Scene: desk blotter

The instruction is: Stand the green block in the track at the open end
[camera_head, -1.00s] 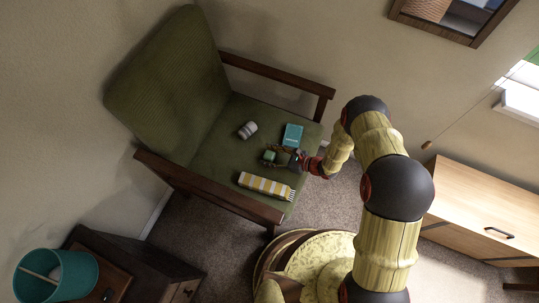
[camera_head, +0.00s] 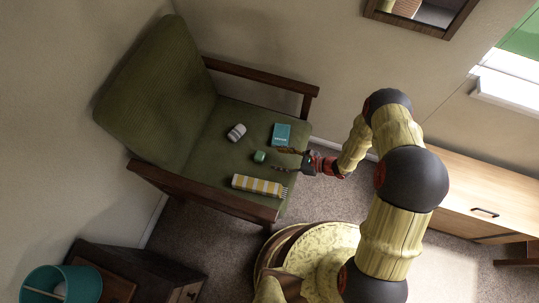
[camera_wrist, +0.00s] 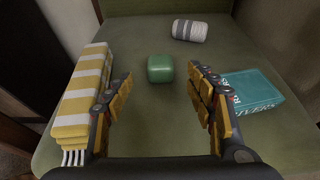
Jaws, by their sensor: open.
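The green block (camera_head: 259,156) stands on the green chair seat (camera_head: 215,165); it also shows in the wrist view (camera_wrist: 160,68), a rounded block just ahead of the fingertips. My gripper (camera_head: 279,159) is open and empty, its fingers spread to the block's right in the head view. In the wrist view nothing lies between its yellow-padded fingers. A folded yellow-and-white striped cloth (camera_head: 258,186) lies on one side of the block and a teal book (camera_head: 281,134) on the other, both apart from it. I see no separate track.
A grey-and-white striped roll (camera_head: 236,132) lies beyond the block, towards the backrest; it shows in the wrist view (camera_wrist: 190,31). Wooden armrests (camera_head: 262,76) flank the seat. Seat fabric around the block is bare.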

